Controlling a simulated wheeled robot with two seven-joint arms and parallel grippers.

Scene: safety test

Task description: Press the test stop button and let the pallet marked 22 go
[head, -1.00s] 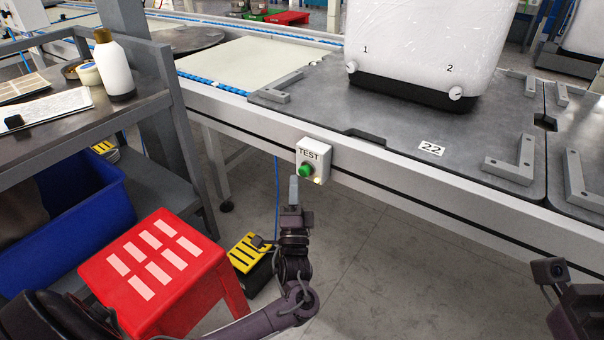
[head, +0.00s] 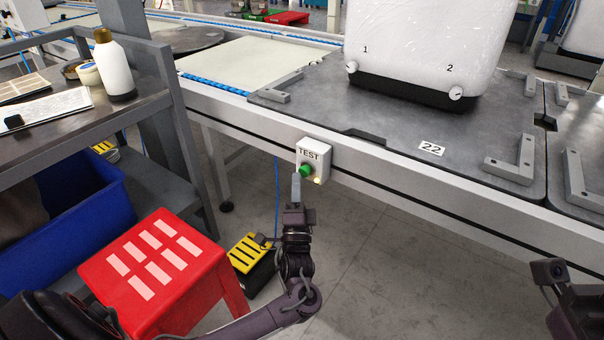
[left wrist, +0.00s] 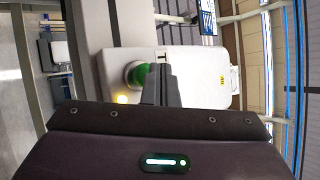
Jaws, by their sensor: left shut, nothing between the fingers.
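The test stop box (head: 325,162) is a small white box marked TEST on the side of the conveyor frame. It bears a green button (head: 307,170) and a small lit yellow lamp (head: 318,181). My left gripper (head: 296,178) is shut and empty, its fingertips just left of the button. In the left wrist view the green button (left wrist: 136,74) shows beside the fingers (left wrist: 160,84), partly hidden; contact cannot be told. The pallet marked 22 (head: 390,127) lies on the conveyor and bears a white wrapped load (head: 425,45). Only part of my right arm shows, at the lower right.
A red step stool (head: 200,275) and a yellow-topped black object (head: 246,255) stand below on the left. A grey cart (head: 135,118) with a bottle (head: 114,70) and a blue bin (head: 100,205) is at the left. Another pallet (head: 580,150) adjoins at the right.

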